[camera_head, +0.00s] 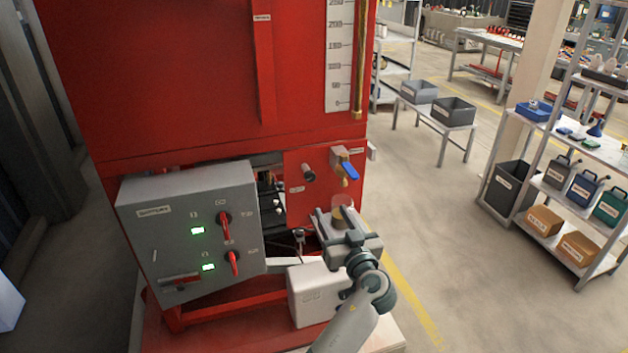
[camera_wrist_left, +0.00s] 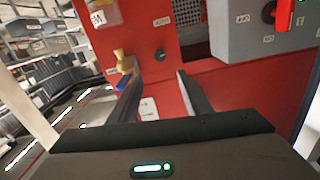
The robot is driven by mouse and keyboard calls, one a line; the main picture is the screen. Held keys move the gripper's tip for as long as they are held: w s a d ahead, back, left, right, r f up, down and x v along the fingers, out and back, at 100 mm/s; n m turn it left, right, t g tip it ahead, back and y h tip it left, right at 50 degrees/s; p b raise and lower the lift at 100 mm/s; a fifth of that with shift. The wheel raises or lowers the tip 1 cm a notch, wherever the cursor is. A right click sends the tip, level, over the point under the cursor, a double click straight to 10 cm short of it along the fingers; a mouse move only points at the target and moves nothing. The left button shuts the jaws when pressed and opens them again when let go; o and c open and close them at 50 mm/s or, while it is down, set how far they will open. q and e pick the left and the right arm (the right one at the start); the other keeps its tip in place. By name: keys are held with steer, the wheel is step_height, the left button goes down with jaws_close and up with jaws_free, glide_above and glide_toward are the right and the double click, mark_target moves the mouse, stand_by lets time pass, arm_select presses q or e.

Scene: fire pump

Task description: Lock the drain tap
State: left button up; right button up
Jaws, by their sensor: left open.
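The drain tap is a brass valve with a blue lever (camera_head: 349,169), low on the right of the red pump cabinet's front in the head view. Its lever slants down to the right there. In the left wrist view the brass tap (camera_wrist_left: 122,62) is left of centre, its blue lever partly hidden behind the left finger. My left gripper (camera_head: 334,213) is open, below and slightly left of the tap, apart from it. My right gripper is not in view.
A grey control box (camera_head: 190,235) with red switches and green lights stands left of my gripper. A white box (camera_head: 312,295) sits below it. A small brownish cup-like thing (camera_head: 342,207) shows near the fingers. The floor right of the pump is clear up to the shelves (camera_head: 545,212).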

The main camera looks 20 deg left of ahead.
mark_target(311, 178)
arm_select(q)
steer(key=x, duration=1.7)
steer(key=shift+w+a, duration=0.1)
steer(key=shift+a, duration=0.05)
steer(key=c, duration=1)
